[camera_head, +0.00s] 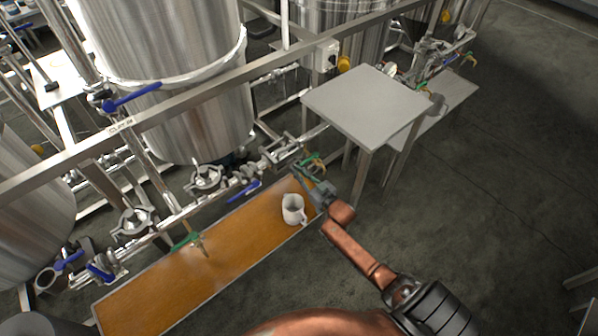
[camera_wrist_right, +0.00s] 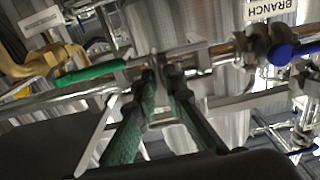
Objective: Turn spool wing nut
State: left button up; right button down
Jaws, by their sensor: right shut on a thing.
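My right gripper (camera_head: 307,180) reaches to the pipe run above the far end of the orange tray. In the right wrist view its two fingers (camera_wrist_right: 165,80) converge on a small metal part at the pipe, and they are shut on it. I take this part to be the spool wing nut; its shape is mostly hidden between the fingertips. A metal pipe (camera_wrist_right: 215,58) runs across behind the fingertips. A green valve handle (camera_wrist_right: 90,74) lies just left of them. My left gripper is not in view.
A white jug (camera_head: 293,209) stands on the orange tray (camera_head: 150,290), close beside my right gripper. A grey table (camera_head: 365,100) stands to the right of the pipe. A blue handle (camera_wrist_right: 292,53) is at the right in the wrist view.

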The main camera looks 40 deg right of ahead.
jog(key=shift+r, duration=0.1)
jog(key=c, duration=2.1)
grip_release()
jog(key=shift+w, duration=0.15)
jog(key=shift+o, duration=0.6)
jog(key=s, duration=1.2)
jog(key=shift+d, duration=0.45)
jog(key=shift+s, duration=0.1)
